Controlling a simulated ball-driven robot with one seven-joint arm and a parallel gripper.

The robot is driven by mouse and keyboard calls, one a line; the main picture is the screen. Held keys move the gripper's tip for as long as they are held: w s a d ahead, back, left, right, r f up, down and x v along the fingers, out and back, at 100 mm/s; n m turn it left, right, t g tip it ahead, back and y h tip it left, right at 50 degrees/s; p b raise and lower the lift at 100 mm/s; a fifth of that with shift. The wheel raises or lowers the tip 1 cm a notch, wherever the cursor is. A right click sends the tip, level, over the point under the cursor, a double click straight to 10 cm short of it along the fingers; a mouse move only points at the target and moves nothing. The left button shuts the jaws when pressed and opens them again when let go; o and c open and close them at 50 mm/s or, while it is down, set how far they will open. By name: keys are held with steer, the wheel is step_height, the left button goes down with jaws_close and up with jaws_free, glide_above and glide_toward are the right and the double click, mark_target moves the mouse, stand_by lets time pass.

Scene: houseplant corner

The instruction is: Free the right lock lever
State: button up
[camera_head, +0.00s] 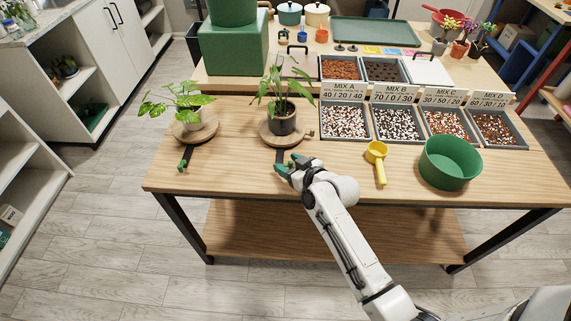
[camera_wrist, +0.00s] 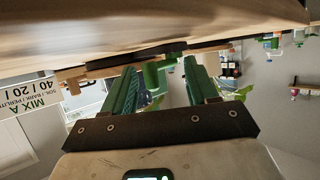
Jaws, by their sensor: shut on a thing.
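The right lock lever (camera_head: 280,155) is a dark bar sticking out toward the front table edge from under the right round wooden stand (camera_head: 266,138). In the head view its green end is hidden at my gripper (camera_head: 288,165), which has green fingers. In the wrist view, the green knob of the lever (camera_wrist: 151,75) shows between the fingers of my gripper (camera_wrist: 160,78), under the dark bar. My gripper is shut on the lever. The left lock lever (camera_head: 186,157), dark with a green end, sticks out from the left round stand (camera_head: 196,137).
A potted plant (camera_head: 283,119) stands on the right stand, another (camera_head: 187,113) on the left one. A yellow scoop (camera_head: 377,154) and green bowl (camera_head: 449,165) lie right of my gripper. Several mix trays (camera_head: 345,122) stand behind. The tabletop between the levers is clear.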

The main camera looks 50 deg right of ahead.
steer(key=o, duration=0.3)
steer(key=shift+s+d+f, duration=0.1)
steer(key=shift+s+d, duration=0.05)
steer(key=shift+d, duration=0.25)
steer(key=shift+o, duration=0.2)
steer(key=shift+w+a, duration=0.2)
steer(key=shift+a, duration=0.1)
steer(key=v, duration=1.1)
steer(key=shift+w+b, duration=0.1)
steer(key=shift+b, duration=0.25)
steer(key=s+a+f+n+g+y, duration=0.25)
steer(key=s+a+f+g, duration=0.35)
steer(key=a, duration=0.4)
steer(key=s+a+r+g, duration=0.1)
steer(key=s+a+g, duration=0.2)
steer(key=s+g, duration=0.3)
steer(key=s, duration=0.5)
steer(key=shift+a+m, duration=0.25)
steer(key=shift+m, duration=0.1)
